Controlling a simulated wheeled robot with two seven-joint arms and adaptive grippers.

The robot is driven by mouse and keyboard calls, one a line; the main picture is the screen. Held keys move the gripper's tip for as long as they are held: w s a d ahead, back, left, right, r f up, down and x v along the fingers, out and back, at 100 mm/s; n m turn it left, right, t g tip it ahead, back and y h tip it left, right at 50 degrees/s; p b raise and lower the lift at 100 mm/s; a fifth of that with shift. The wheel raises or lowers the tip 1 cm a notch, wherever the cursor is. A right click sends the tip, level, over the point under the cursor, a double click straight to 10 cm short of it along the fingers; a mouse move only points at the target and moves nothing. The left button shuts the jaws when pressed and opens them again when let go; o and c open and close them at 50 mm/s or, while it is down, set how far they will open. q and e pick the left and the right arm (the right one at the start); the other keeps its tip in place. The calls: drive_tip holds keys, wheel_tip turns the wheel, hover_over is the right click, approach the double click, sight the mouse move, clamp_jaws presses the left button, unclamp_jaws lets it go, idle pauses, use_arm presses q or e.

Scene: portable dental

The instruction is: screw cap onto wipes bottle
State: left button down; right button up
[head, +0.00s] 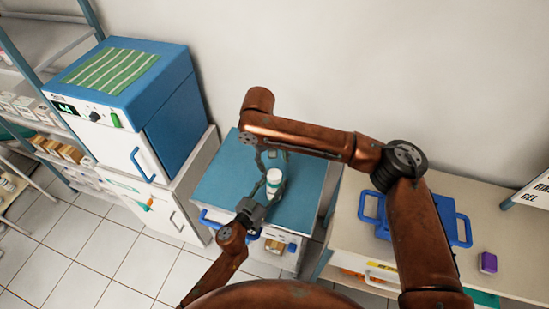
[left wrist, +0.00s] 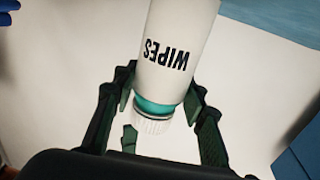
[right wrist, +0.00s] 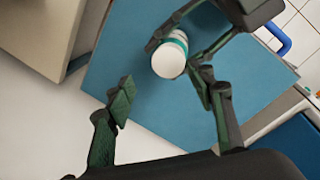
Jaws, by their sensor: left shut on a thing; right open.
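The wipes bottle (head: 273,177) is white with a teal band, above the blue-topped cart. In the left wrist view the bottle (left wrist: 178,50) shows its WIPES label upside down, the teal band, and a white ribbed cap (left wrist: 153,122) at the neck end. The cap is in line with the bottle; whether it is tight I cannot tell. My left gripper (head: 257,207) is shut on the bottle, fingers on both sides. My right gripper (head: 271,153) is open and empty, beyond the bottle. In the right wrist view the bottle (right wrist: 169,59) lies just past its spread fingertips (right wrist: 165,88).
The cart's blue top (head: 215,185) is otherwise bare. A blue and white cabinet (head: 135,100) stands at the left. A bench at the right holds a blue tray (head: 461,232) and a purple box (head: 488,262). My right arm spans the area before the wall.

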sight(275, 174)
drive_tip(key=n, duration=0.3)
drive_tip(key=shift+r+n+y, duration=0.25)
drive_tip(key=shift+n+y, duration=0.05)
drive_tip(key=shift+n, duration=0.1)
drive_tip(key=n, duration=0.3)
drive_tip(key=shift+r+n, duration=0.25)
drive_tip(key=shift+n, duration=0.05)
drive_tip(key=n, duration=0.3)
drive_tip(key=n+y, duration=0.1)
drive_tip(key=n, duration=0.1)
drive_tip(key=shift+r+n+g, duration=0.3)
drive_tip(key=shift+r+g, duration=0.1)
drive_tip(key=shift+f, duration=4)
drive_tip(key=shift+c, duration=0.6)
drive_tip(key=c, duration=1.1)
drive_tip(key=o, duration=1.4)
